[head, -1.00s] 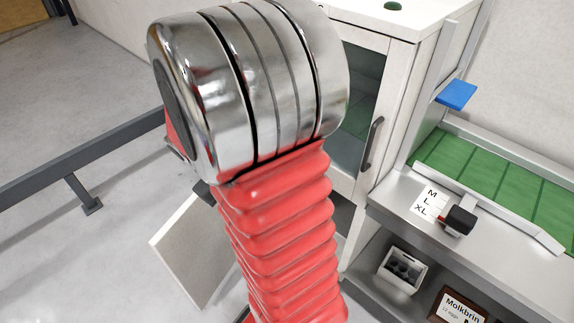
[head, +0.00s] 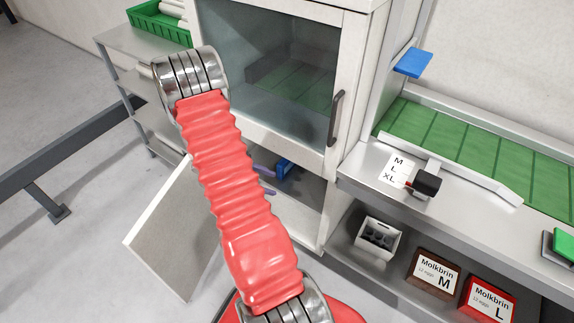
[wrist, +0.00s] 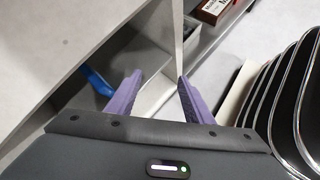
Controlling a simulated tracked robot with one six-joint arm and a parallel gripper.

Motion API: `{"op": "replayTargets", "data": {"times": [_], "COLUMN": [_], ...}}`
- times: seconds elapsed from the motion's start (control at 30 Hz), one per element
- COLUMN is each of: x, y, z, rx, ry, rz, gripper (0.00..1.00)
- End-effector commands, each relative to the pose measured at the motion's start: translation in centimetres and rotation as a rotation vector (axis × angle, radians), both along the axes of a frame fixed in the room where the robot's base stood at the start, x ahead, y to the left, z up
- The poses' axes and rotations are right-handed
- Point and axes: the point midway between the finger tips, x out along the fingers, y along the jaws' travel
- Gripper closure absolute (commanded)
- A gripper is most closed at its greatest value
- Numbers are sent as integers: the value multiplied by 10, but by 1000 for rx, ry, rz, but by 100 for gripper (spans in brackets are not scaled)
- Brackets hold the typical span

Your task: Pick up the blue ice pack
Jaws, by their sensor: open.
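The blue ice pack (head: 285,169) lies in the open lower compartment of the white cabinet, partly hidden behind the cabinet's edge and my gripper. It also shows in the wrist view (wrist: 97,82) at the left, as a narrow blue shape on the compartment floor. My gripper (wrist: 160,78) is open and empty, with its two purple fingers apart at the compartment opening. The ice pack is left of the left finger and apart from it. In the head view the purple fingers (head: 265,181) show just right of my red arm, close to the ice pack.
The lower door (head: 165,230) hangs open at the left. The glass upper door (head: 270,65) is shut. A steel counter with a green belt (head: 450,140) stands at right, with a white box (head: 379,238) and egg cartons (head: 433,278) below. A grey rail (head: 60,150) crosses the left.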

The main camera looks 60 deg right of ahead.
Motion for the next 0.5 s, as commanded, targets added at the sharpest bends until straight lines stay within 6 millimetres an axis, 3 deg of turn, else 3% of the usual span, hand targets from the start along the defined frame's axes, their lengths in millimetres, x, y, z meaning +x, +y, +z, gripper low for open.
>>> {"op": "replayTargets", "data": {"times": [0.3,0.5], "x": [-12,-2], "y": [-61,-101], "z": [-79,-128], "rx": [10,1], "ry": [163,261], "rz": [232,447], "gripper": [53,53]}}
